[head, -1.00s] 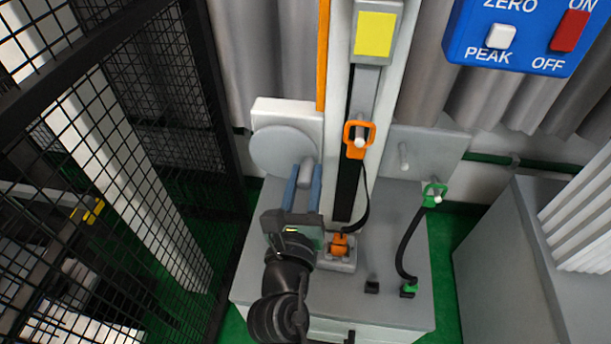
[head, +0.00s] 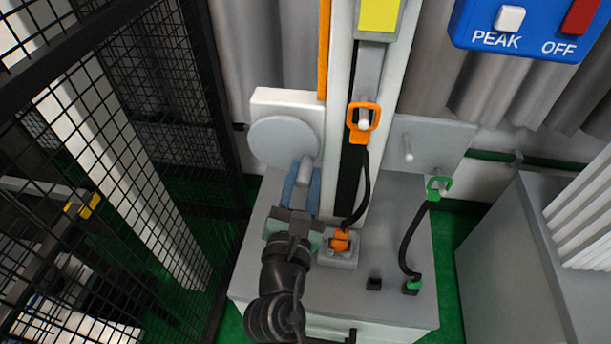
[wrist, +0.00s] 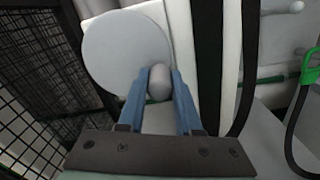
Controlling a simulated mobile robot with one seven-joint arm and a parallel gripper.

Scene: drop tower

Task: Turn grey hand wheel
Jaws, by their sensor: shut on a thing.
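The grey hand wheel (head: 284,142) is a flat disc on a white housing (head: 287,98), left of the tower's column. Its light grey handle peg (head: 304,172) sticks out from the lower right of the disc. My gripper (head: 302,180) has its two blue fingers on either side of this peg. In the wrist view the disc (wrist: 122,55) fills the upper left, and the peg (wrist: 160,83) sits between the fingertips of my gripper (wrist: 159,84). The fingers are shut on the peg, and their tips hide parts of its sides.
An orange latch ring (head: 362,117) hangs on the column, with a black strap to an orange clip (head: 341,240) right of my gripper. A green-handled strap (head: 438,187) hangs farther right. Black mesh fencing (head: 163,110) stands close on the left. A blue switch panel (head: 525,30) is at upper right.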

